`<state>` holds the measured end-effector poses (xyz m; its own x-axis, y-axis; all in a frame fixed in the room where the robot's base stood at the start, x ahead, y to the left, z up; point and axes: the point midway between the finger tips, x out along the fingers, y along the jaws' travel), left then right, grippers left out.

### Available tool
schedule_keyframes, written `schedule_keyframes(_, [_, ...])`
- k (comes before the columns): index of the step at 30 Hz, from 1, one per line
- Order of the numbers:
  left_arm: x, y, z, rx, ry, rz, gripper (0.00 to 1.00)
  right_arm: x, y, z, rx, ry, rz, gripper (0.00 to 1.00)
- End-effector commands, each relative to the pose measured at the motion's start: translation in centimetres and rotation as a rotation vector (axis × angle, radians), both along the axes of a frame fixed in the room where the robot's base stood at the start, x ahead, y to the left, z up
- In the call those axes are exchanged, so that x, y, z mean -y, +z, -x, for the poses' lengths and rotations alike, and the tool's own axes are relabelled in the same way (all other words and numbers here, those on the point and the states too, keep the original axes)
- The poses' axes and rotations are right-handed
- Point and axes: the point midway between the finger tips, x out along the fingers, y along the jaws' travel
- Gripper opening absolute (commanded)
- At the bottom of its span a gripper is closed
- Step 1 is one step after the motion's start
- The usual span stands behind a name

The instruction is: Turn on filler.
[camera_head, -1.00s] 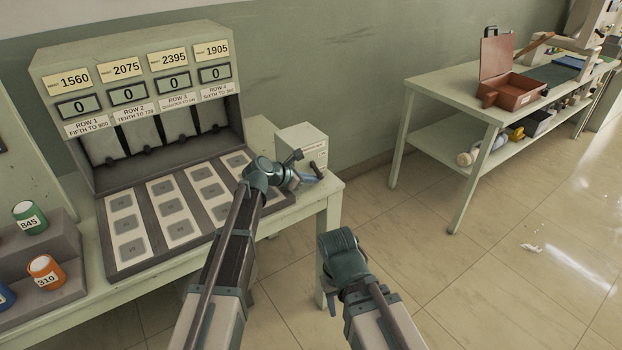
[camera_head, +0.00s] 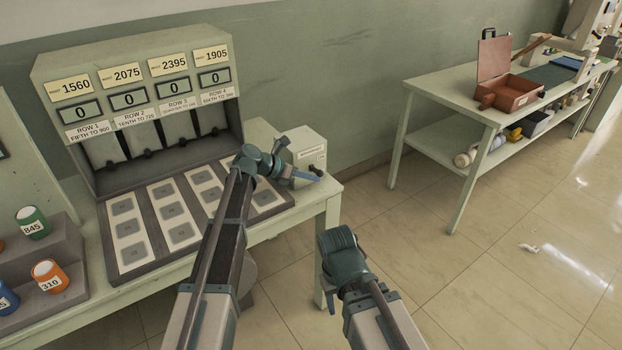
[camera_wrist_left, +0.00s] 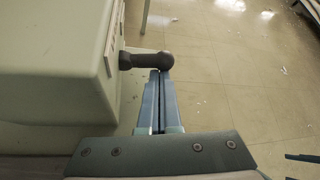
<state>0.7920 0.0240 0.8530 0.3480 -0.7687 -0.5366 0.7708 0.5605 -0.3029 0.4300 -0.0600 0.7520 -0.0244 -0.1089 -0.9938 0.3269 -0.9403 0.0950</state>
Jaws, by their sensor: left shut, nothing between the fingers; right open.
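The filler is a grey-green bench machine (camera_head: 135,62) with several rows of pads and several number displays, all reading 0. To its right on the bench stands a small pale box (camera_head: 305,143) with a small label. A dark lever with a round knob (camera_head: 317,169) sticks out of its side; it also shows in the left wrist view (camera_wrist_left: 165,61). My left gripper (camera_head: 312,176) is shut and empty, its blue fingertips (camera_wrist_left: 160,74) right at the knob, seemingly touching it. My right gripper (camera_head: 331,298) is open, low in front of the bench, its fingers mostly hidden.
Numbered cups, green (camera_head: 32,223) and orange (camera_head: 49,277), stand on a grey stepped rack at the left. A second table (camera_head: 425,90) with an open reddish case (camera_head: 512,92) stands at the right. The tiled floor between is mostly clear.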

Motion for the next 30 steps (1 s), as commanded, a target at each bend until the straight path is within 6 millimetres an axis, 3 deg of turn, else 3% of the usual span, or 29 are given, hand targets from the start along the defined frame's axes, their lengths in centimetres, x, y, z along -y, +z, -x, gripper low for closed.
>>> schedule_keyframes(30, [-0.07,0.70,-0.09,-0.038,0.000,0.028,0.00,0.00,0.50,0.00,0.000,0.000,0.000,0.50])
